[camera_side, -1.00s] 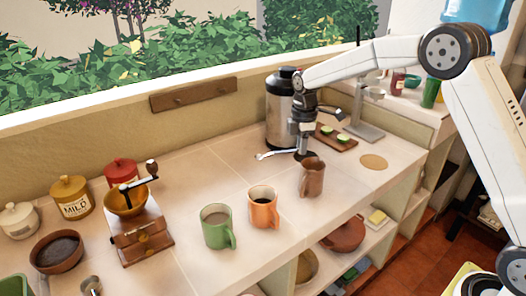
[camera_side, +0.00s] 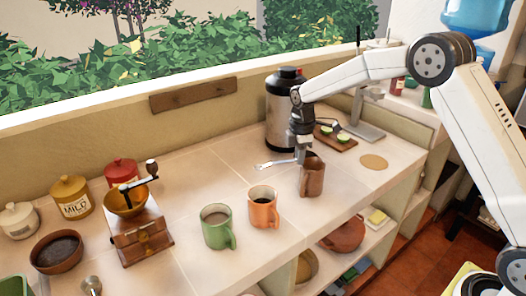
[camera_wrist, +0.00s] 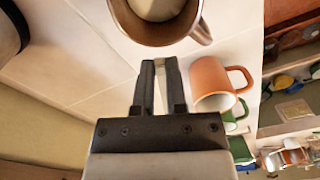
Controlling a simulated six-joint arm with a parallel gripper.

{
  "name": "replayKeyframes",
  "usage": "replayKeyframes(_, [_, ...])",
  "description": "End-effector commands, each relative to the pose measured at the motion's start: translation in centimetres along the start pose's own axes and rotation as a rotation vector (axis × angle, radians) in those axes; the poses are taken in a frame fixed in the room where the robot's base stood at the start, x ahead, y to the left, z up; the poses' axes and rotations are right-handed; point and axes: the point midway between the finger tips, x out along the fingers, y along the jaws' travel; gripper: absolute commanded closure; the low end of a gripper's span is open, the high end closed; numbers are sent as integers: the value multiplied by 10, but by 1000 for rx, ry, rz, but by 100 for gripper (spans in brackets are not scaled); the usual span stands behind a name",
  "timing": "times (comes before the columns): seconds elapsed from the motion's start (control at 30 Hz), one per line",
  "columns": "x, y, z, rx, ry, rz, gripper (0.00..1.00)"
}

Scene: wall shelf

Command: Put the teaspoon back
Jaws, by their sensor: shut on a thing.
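The metal teaspoon (camera_side: 275,163) shows in the side view, pointing left from my gripper (camera_side: 303,158), roughly level. My gripper is shut on it. The fingers overlap the back rim of the brown mug (camera_side: 314,177) in the side view; I cannot tell whether they touch it. In the wrist view my gripper (camera_wrist: 160,66) points at the brown mug (camera_wrist: 143,34), which lies just beyond the fingertips, with pale content inside. The spoon is not clearly visible there.
An orange mug (camera_side: 263,210) and a green mug (camera_side: 216,230) stand left of the brown mug. A metal flask (camera_side: 282,115) stands behind my gripper. A board with green slices (camera_side: 335,138) lies to the right. A grinder (camera_side: 140,235) and jars stand far left.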

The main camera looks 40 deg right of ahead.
Motion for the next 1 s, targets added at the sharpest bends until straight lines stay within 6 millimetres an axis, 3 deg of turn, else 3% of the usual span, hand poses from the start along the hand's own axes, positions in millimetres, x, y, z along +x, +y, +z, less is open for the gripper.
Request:
replayKeyframes(0.6, [11,0,0,0,0,-1,100])
replayKeyframes(0.63, [11,0,0,0,0,-1,78])
replayKeyframes(0.73, [11,0,0,0,0,-1,49])
replayKeyframes(1.0, [11,0,0,0,0,0,49])
